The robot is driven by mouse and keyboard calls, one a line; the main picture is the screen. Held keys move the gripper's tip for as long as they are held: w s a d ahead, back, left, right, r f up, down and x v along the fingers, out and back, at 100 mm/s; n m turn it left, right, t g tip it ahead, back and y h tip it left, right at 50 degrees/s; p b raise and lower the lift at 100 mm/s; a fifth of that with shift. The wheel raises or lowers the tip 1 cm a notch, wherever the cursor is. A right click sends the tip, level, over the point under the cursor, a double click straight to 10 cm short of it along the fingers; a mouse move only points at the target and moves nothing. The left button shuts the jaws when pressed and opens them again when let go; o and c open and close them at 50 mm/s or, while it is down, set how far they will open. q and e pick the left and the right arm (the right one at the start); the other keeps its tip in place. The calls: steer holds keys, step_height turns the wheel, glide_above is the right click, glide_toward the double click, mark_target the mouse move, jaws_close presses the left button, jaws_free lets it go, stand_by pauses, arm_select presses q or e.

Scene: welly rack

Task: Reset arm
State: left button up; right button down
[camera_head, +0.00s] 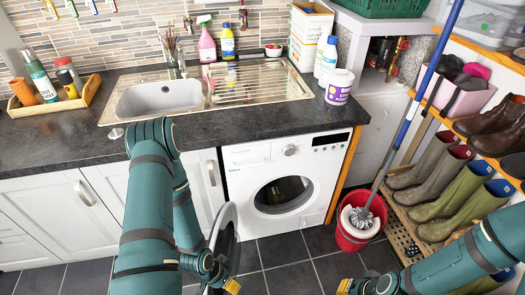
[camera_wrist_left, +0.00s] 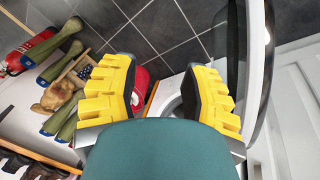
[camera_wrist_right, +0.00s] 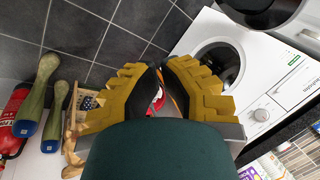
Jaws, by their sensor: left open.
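My left gripper (camera_head: 228,284) is low in front of the washing machine (camera_head: 245,157), just beside its round door (camera_head: 222,238), which stands swung open. In the left wrist view its yellow fingers (camera_wrist_left: 161,92) are spread apart with nothing between them, and the door's rim (camera_wrist_left: 262,60) is close on the right. My right gripper (camera_head: 360,288) is at the bottom of the head view, right of the machine. In the right wrist view its fingers (camera_wrist_right: 160,72) nearly meet at the tips; a narrow gap shows behind them. I see no object held there.
A red mop bucket (camera_head: 350,238) stands on the tiled floor near the boot rack (camera_head: 405,243), which bears several wellies. The mop's blue handle (camera_head: 430,75) leans up at the right. The worktop (camera_head: 232,121) runs above the machine. The tiles before the machine are clear.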

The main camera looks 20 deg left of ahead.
arm_select(q)
steer(key=d+r+n+g, duration=0.2)
steer(key=d+r+n, duration=0.45)
steer(key=d, duration=0.55)
steer(key=w+d+f+m+t+b, duration=0.2)
steer(key=w+f+b, duration=0.2)
steer(key=b, duration=0.6)
steer(key=shift+w+f+h, duration=0.3)
steer(key=shift+w+f, duration=0.05)
steer(key=shift+w, duration=0.15)
